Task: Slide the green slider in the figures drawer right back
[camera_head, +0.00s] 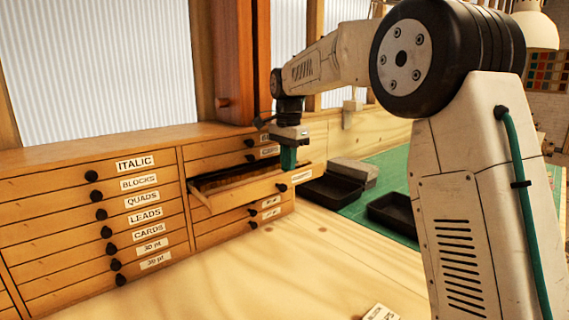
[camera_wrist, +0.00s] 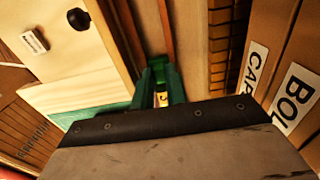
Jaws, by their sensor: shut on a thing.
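The open drawer (camera_head: 236,192) juts out from the wooden cabinet, its label too small to read. In the wrist view its inside (camera_wrist: 150,20) shows wooden strips and a dark gap. My gripper (camera_head: 288,158) points down over the drawer's knob-side end. In the wrist view its green fingers (camera_wrist: 160,82) reach down into the drawer and are shut on a small green piece, the green slider (camera_wrist: 158,62), mostly hidden by the fingers. A small yellow patch shows between the fingers. How far along the drawer the slider sits cannot be told.
Closed labelled drawers (camera_head: 140,200) fill the cabinet on the left. A green mat (camera_head: 392,172) with black trays (camera_head: 331,188) and a grey block (camera_head: 354,171) lies to the right. The wooden tabletop (camera_head: 260,275) in front is mostly clear, with a card (camera_head: 381,312) near the bottom edge.

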